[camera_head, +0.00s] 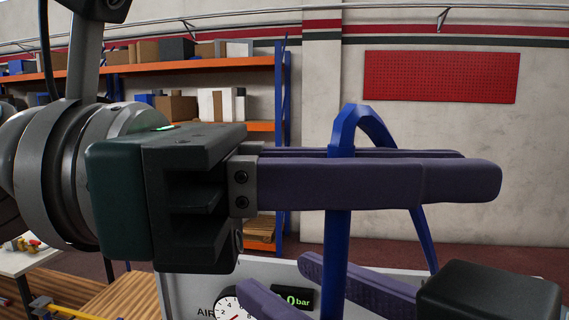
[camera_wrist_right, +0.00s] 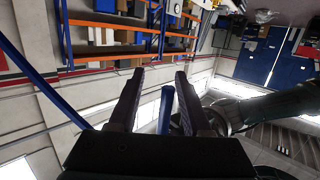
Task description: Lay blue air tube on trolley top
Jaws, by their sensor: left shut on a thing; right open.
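The blue air tube (camera_head: 338,245) is bent into an upright arch in the head view, with one leg in front and one slanting behind. My left gripper (camera_head: 480,172) is shut on the tube just below its bend. My right gripper (camera_head: 277,275) is open lower down, its fingers on either side of the tube's front leg. In the right wrist view a length of blue tube (camera_wrist_right: 166,108) stands between the open fingers (camera_wrist_right: 160,75), and another blue length (camera_wrist_right: 38,80) slants past on the left. The tube's lower ends are hidden. I cannot identify the trolley top.
A pale panel (camera_head: 195,285) with a pressure gauge (camera_head: 236,308) and a bar display (camera_head: 292,299) stands behind the grippers. A wooden surface (camera_head: 75,285) is at lower left. Orange shelves (camera_head: 190,68) with boxes and a red wall board (camera_head: 440,77) are farther back.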

